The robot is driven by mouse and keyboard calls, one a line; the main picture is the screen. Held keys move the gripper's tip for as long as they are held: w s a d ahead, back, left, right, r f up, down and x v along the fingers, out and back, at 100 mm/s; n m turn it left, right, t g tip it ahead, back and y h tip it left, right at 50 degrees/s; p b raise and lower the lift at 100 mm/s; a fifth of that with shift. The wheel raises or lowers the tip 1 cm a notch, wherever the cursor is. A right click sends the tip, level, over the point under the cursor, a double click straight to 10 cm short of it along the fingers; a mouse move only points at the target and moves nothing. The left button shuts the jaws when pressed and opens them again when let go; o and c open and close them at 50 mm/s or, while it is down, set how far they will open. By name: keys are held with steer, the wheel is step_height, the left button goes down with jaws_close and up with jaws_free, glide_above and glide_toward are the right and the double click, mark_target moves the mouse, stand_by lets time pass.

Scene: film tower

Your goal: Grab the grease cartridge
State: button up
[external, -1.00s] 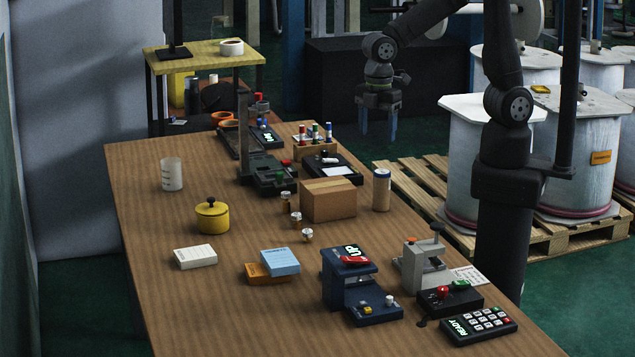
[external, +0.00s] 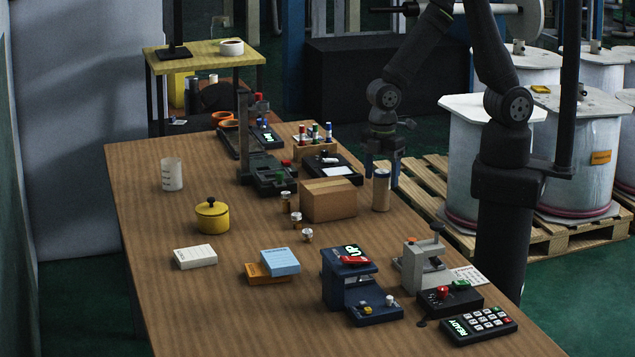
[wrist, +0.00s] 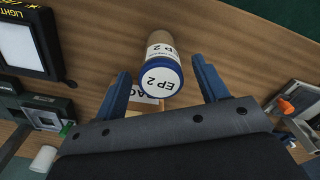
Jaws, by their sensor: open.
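The grease cartridge (external: 381,193) stands upright on the table, right of the cardboard box. It is a tan cylinder with a blue-rimmed white top reading "EP 2", seen from above in the wrist view (wrist: 160,72). My gripper (external: 382,170) is open at the cartridge's top, with its blue fingers pointing down. In the wrist view, the cartridge's top appears between the two fingers, with a gap on each side. I cannot tell how far down the fingers reach along it.
The cardboard box (external: 328,200) stands close left of the cartridge. A black device with a lit panel (external: 336,169) lies behind it. A grey press (external: 423,262) stands nearer the front. The table's right edge is close to the cartridge.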

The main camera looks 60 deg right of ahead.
mark_target(382, 190)
steer(key=shift+f, duration=2.6)
steer(key=c, duration=1.2)
